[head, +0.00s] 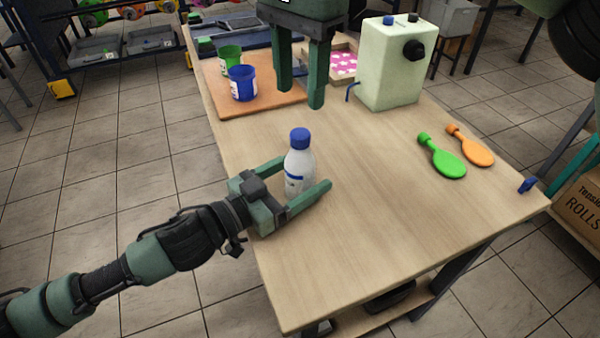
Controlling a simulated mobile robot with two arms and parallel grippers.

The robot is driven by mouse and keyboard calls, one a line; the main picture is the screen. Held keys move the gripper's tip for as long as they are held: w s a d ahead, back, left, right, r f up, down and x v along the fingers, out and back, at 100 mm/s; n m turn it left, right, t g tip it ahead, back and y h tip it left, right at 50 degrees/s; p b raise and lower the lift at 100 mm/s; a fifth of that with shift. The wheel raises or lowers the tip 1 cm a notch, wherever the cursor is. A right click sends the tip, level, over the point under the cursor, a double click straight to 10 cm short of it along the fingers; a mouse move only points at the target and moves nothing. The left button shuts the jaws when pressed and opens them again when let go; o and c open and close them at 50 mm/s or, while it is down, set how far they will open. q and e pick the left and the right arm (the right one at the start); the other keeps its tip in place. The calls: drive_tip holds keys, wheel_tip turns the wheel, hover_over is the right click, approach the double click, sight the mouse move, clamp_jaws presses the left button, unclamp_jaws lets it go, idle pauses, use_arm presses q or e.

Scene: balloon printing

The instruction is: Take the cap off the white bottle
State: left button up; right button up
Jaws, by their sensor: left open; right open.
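The white bottle (298,168) stands upright on the wooden table, with a blue cap (300,138) on its top. My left gripper (301,178) is open low over the table, with its two fingers on either side of the bottle's body. I cannot tell whether the fingers touch the bottle. My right gripper (300,96) is open and points down above the table, beyond the bottle and higher than it. Nothing is between its fingers.
Blue (243,84) and green (229,59) cups stand on a brown board (262,108) at the back left. A pale box-shaped machine (392,70) stands at the back right. The front of the table (390,235) is clear.

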use_arm(q)
clamp_jaws()
